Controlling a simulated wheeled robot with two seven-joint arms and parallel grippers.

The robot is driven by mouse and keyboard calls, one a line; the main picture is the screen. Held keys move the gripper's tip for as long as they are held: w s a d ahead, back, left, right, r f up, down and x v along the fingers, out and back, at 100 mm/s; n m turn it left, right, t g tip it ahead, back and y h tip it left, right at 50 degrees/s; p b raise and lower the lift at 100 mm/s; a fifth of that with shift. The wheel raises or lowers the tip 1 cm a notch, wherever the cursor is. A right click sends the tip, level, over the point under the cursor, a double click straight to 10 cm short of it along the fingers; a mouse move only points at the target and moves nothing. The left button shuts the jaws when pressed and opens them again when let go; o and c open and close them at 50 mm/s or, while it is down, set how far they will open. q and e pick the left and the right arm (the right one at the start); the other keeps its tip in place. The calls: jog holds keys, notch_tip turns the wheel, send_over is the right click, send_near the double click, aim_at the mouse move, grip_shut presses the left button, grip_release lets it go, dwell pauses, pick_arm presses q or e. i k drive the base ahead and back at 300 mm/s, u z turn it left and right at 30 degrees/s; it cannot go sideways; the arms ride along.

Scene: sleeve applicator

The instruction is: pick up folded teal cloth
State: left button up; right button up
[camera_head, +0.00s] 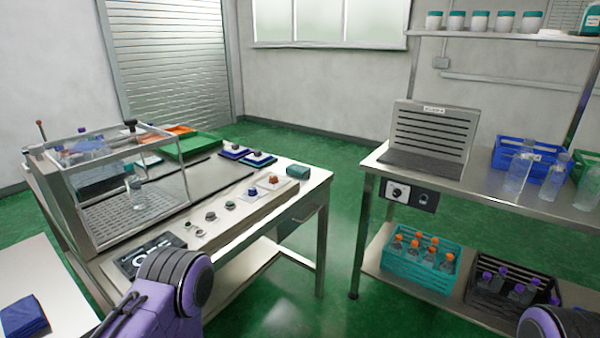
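A small teal folded block, which looks like the folded teal cloth (298,172), lies near the right back corner of the left metal workbench (315,181). It lies apart from the knobs beside it. A purple and black part of my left arm shows at the bottom left of centre, and a small part of my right arm shows at the bottom right. Neither gripper is in view, so nothing shows of what they hold.
A clear-walled machine (180,190) stands on the left workbench, with a knobbed panel (243,203) along its front. A dark blue folded cloth (24,315) lies on a white surface at bottom left. The right bench (480,188) bears bottles and crates. Green floor separates the benches.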

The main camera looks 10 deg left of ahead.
aim_at(298, 170)
jog(key=u, duration=0.75)
jog(key=k, duration=1)
jog(key=z, duration=1.3)
jog(key=i, duration=1.65)
jog(key=u, duration=0.7)
jog(key=i, duration=0.85)
jog(key=u, duration=0.85)
